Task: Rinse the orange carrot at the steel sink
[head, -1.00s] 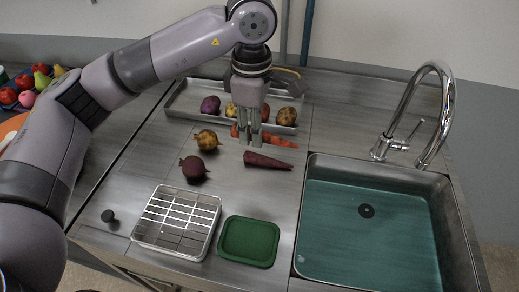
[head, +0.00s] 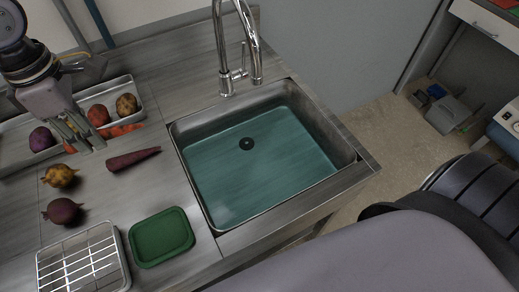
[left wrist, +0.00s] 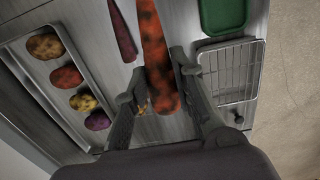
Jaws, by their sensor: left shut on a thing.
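The orange carrot (head: 124,130) is in the grip of my left gripper (head: 86,146) at the left of the head view. In the left wrist view the carrot (left wrist: 154,45) runs up between the two fingers and shows dark dirt-like patches. My left gripper is shut on it above the counter, left of the sink. The steel sink (head: 178,178) holds teal water with a dark drain at its middle. A curved steel faucet (head: 219,45) stands behind it. My right gripper is out of view.
A purple carrot (head: 132,159) lies on the counter between gripper and sink. A steel tray (head: 138,98) holds several root vegetables. A yellow beet (head: 60,176), a dark beet (head: 62,211), a wire rack (head: 121,250) and a green tray (head: 161,237) are nearer.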

